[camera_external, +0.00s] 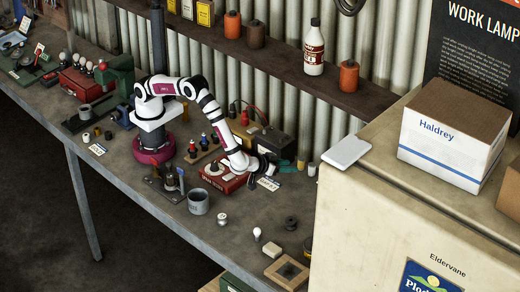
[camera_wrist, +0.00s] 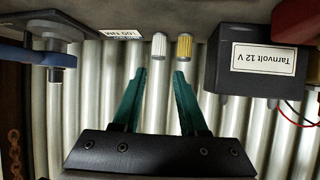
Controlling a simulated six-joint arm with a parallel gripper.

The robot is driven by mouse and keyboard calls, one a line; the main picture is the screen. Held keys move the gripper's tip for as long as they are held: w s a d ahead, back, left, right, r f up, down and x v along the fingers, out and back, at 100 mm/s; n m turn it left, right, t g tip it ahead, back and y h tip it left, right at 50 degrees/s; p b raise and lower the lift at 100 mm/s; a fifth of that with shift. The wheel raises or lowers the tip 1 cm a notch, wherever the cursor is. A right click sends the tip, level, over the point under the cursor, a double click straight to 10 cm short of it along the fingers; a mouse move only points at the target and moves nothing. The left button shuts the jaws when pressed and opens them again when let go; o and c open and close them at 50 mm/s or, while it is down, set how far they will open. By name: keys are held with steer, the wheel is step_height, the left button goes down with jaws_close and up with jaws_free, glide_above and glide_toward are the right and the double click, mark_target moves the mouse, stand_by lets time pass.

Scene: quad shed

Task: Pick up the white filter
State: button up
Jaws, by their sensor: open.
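The white filter (camera_wrist: 159,46) is a small ribbed cylinder standing on the bench, which appears upside down at the top of the wrist view. A similar yellow filter (camera_wrist: 184,46) stands close beside it, on the right. My gripper (camera_wrist: 159,74) is open and empty, its two teal fingers pointing toward the white filter. The filter appears between the line of the fingertips, a little beyond them. In the external view my gripper (camera_external: 288,165) is low over the bench's back right part. A small pale cylinder (camera_external: 311,169) stands just past it; which filter it is, I cannot tell.
A black battery (camera_wrist: 262,60) stands to the right of the filters in the wrist view. A blue-handled metal tool (camera_wrist: 45,57) and a label card (camera_wrist: 122,34) are at left. A corrugated wall (camera_external: 285,110) stands behind the bench, and a cream cabinet (camera_external: 390,215) is at its right.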

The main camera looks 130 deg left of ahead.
mark_target(310, 166)
steer(key=x, duration=1.2)
steer(key=shift+w+a+r, duration=0.15)
steer(key=shift+a+r, duration=0.1)
steer(key=shift+a, duration=0.2)
jaws_close()
